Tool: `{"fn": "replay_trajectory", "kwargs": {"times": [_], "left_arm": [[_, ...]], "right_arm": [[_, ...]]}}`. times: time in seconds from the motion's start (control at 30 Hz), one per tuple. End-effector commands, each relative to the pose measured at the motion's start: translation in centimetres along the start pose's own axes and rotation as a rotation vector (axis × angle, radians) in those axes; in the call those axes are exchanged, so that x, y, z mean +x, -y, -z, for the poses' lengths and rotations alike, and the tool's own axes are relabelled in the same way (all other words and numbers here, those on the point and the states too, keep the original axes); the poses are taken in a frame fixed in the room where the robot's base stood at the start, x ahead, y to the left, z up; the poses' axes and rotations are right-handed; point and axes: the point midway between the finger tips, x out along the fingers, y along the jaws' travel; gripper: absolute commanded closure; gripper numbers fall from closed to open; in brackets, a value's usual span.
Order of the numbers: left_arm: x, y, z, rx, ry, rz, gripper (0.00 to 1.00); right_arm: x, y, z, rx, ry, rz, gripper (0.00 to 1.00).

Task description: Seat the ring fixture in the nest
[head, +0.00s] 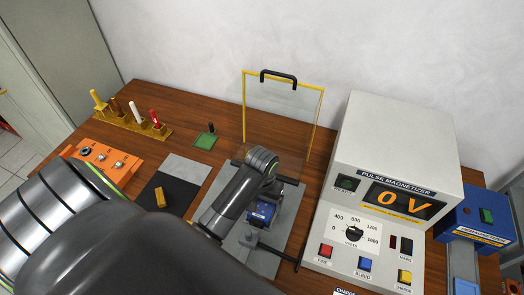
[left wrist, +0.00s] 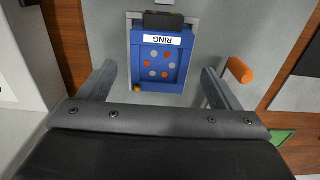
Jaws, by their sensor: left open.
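The ring fixture is a blue block with a white RING label and a ring of orange and grey dots. In the left wrist view the fixture (left wrist: 159,67) is upper centre, with a thin pale border around it and a small brass pin at one corner. In the head view the fixture (head: 262,212) is on the grey plate (head: 262,262), partly behind my arm. I cannot tell the nest apart from it or how deep it sits. My left gripper (left wrist: 158,85) is open, its fingers on either side, apart from the fixture; it shows in the head view (head: 265,178).
A dark clamp piece (left wrist: 164,20) overlaps the fixture's end. An orange knob (left wrist: 239,70) is beside one finger. A yellow-framed clear guard (head: 283,115) stands behind. The pulse magnetizer (head: 385,190) reads 0 V at right. Black and grey mats (head: 168,190) lie left.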

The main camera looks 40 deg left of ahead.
Motion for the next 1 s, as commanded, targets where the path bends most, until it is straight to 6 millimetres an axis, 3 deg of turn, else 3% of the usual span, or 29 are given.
{"fn": "replay_trajectory", "kwargs": {"times": [0.2,0.3,0.5,1.0], "left_arm": [[-5.2,0.0,0.1,0.001,-0.007,0.000,0.15],[-6.6,0.0,0.0,0.000,-0.001,0.000,0.15],[-7.6,0.0,0.0,0.000,0.000,0.000,0.15],[-7.6,0.0,0.0,0.000,-0.001,0.000,0.15]], "right_arm": [[0.1,0.0,0.1,0.000,-0.002,0.000,0.15],[-1.4,-0.1,0.3,0.000,-0.002,0.000,0.15],[-2.2,-0.2,0.4,0.000,-0.003,0.000,0.15],[-2.2,-0.2,0.4,0.000,-0.003,0.000,0.15]]}}
